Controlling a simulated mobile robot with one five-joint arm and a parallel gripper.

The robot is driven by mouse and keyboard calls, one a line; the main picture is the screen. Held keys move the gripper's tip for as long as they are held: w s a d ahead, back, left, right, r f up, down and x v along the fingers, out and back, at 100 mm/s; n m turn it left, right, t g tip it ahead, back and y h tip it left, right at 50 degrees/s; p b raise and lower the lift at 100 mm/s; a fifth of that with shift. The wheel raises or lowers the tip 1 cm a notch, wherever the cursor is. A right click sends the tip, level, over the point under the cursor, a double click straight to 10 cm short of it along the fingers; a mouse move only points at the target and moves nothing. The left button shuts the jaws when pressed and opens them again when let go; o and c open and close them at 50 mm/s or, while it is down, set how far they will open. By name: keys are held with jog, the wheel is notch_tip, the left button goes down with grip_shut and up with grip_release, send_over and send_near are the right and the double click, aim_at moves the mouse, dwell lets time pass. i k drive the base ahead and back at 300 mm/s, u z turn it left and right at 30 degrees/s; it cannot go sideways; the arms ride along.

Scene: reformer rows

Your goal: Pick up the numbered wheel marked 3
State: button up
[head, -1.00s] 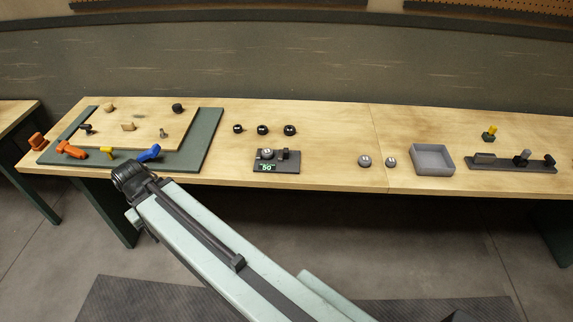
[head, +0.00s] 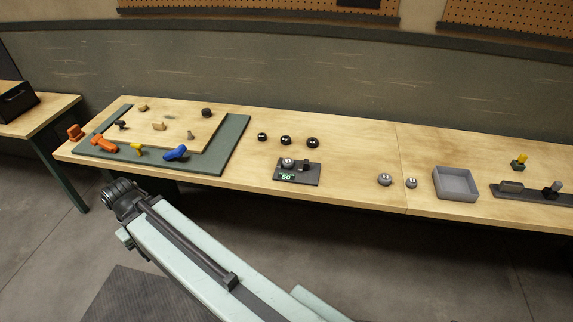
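Several small round wheels sit on the long wooden bench. Three black ones, a left wheel (head: 262,137), a middle wheel (head: 285,140) and a right wheel (head: 312,142), stand in a row. Two grey ones, a larger wheel (head: 385,179) and a smaller wheel (head: 411,183), sit to the right near the front edge. Pale marks show on them, but I cannot read which is 3. Another grey wheel (head: 287,162) sits on a dark device with a green display (head: 297,177). My arm reaches in front of the bench at lower left; no gripper fingers are visible.
A green mat (head: 232,140) with a wooden board, orange, yellow and blue parts lies at left. A grey open tray (head: 455,184) and a dark rack (head: 535,193) stand at right. Bare bench separates these groups. A side table (head: 45,112) stands far left.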

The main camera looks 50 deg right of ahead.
aim_at(288, 163)
jog(key=i, duration=1)
jog(key=u, duration=0.05)
